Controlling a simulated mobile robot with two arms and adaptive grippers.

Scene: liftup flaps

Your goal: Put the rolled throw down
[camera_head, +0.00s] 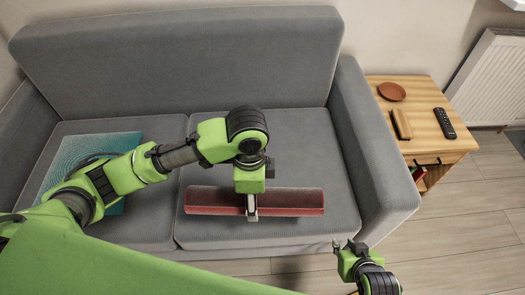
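The rolled throw (295,199) is a long dark red roll lying crosswise over the right seat cushion of the grey sofa (180,60). My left gripper (251,208) points down at the middle of the roll, with a finger against its front face; the other finger is hidden. It looks shut on the roll. I cannot tell whether the roll touches the cushion. My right gripper (349,246) is open and empty, low in front of the sofa's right arm.
A teal cushion or cloth (125,143) lies on the left seat, partly behind my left arm. A wooden side table (425,105) right of the sofa holds a brown dish (391,91), a tan block-like item (402,124) and a black remote (444,122). The seat behind the roll is clear.

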